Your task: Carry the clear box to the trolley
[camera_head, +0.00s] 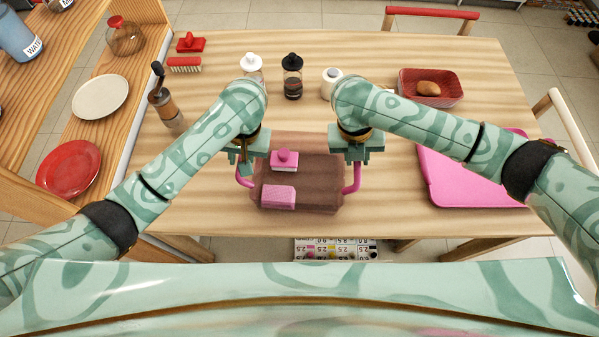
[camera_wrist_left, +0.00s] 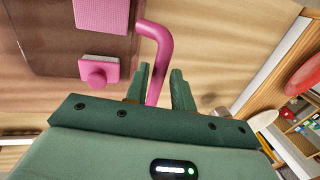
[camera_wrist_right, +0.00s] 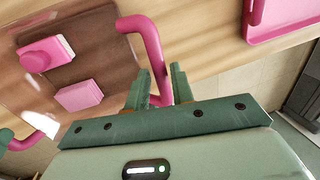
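The clear box (camera_head: 328,195) is a see-through, brown-tinted box with a pink bar handle at each side. It is at the front middle of the wooden table in the head view. A pink block (camera_head: 279,197) and a pink piece with a round knob (camera_head: 285,160) are inside it. My left gripper (camera_wrist_left: 160,82) has its fingers close around the left handle (camera_wrist_left: 157,40). My right gripper (camera_wrist_right: 160,82) has its fingers close around the right handle (camera_wrist_right: 148,40). I cannot tell whether the box touches the table. The trolley is not recognisable in view.
Bottles (camera_head: 292,78), a grinder (camera_head: 164,100) and a red basket (camera_head: 430,85) with a brown item stand on the table (camera_head: 400,220). A pink tray (camera_head: 470,180) lies right of the box. A wooden shelf (camera_head: 122,70) with plates stands left. Chairs stand behind and right.

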